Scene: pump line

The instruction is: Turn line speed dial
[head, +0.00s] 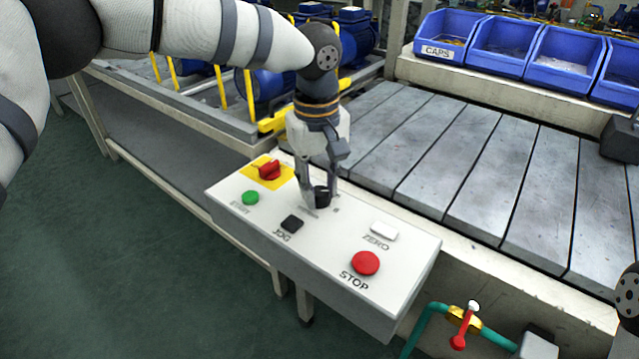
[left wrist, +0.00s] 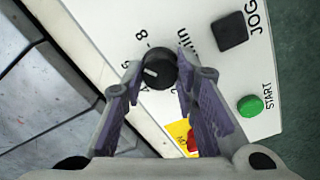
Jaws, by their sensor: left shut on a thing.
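The line speed dial is a small black knob (head: 322,194) on the white control panel (head: 235,183). In the left wrist view the dial (left wrist: 158,70) shows a pale pointer line, with printed numbers partly hidden around it. My left gripper (head: 314,198) points down at the panel and is shut on the dial. In the left wrist view its fingertips (left wrist: 158,62) are on either side of the knob. My right gripper is not in view; only a piece of dark arm shows at the right edge of the head view.
The panel also carries a red switch on a yellow plate (head: 268,171), a green START button (head: 250,198), a black JOG button (head: 291,223), a white ZERO button (head: 384,232) and a red STOP button (head: 365,263). A slatted conveyor (head: 450,150) and blue bins (head: 500,45) lie behind.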

